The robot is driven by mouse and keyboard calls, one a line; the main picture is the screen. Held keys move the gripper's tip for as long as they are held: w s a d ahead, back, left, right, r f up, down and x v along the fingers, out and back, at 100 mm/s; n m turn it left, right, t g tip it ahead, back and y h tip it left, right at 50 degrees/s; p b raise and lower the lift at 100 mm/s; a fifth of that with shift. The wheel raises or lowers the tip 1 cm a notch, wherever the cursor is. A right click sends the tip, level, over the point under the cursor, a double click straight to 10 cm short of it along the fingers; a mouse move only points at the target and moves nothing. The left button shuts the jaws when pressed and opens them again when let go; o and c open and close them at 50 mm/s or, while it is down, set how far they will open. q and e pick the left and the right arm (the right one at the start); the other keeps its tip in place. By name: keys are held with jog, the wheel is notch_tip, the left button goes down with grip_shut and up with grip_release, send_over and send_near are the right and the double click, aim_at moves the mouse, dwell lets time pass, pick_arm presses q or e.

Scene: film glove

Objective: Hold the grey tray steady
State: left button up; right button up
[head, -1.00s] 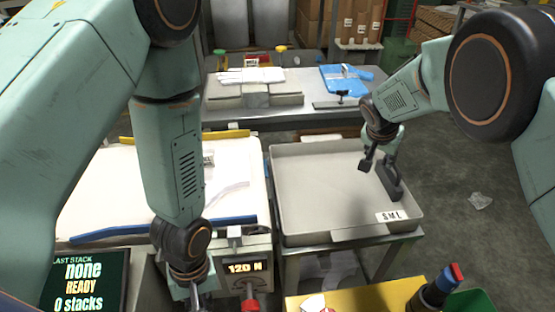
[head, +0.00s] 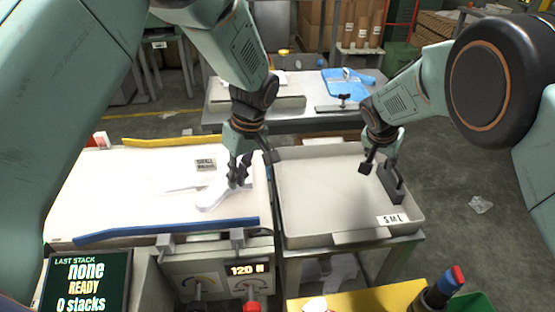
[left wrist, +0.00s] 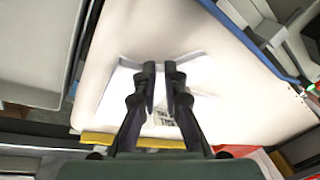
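The grey tray (head: 320,195) is a shallow rectangular pan on a stand right of centre in the head view, with an "S M L" label (head: 393,219) at its front right. My right gripper (head: 377,167) is over the tray's right part, its fingers spread. My left gripper (head: 240,180) is above the white bed left of the tray, over thin white glove-shaped film (head: 212,198). In the left wrist view its fingertips (left wrist: 160,75) are a narrow gap apart, with nothing visible between.
The white bed (head: 105,195) has a blue bar (head: 165,231) in front and a yellow bar (head: 185,140) behind. A "120 N" display (head: 246,269) and a status screen (head: 85,280) stand in front. A back table (head: 290,117) holds a blue item (head: 345,82).

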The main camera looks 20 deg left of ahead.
aim_at(277, 186)
pick_arm(q)
jog(key=w+d+f+m, duration=0.1)
jog(key=w+d+m, duration=0.1)
jog(key=w, duration=0.1)
jog(key=w+d+f+m+h, duration=0.1)
jog(key=w+d+m, duration=0.1)
jog(key=w, duration=0.2)
jog(key=w+d+f+m+t+h, duration=0.1)
jog(key=w+d+m, duration=0.1)
jog(key=w, duration=0.2)
jog(key=shift+d+m, duration=0.15)
jog(key=shift+m, duration=0.15)
notch_tip(277, 186, down, 7)
jog(key=shift+f, duration=0.1)
jog(key=shift+s+f, duration=0.15)
pick_arm(e)
jog(key=shift+s, duration=0.1)
pick_arm(q)
grip_shut()
pick_arm(e)
jog(key=shift+o, duration=0.2)
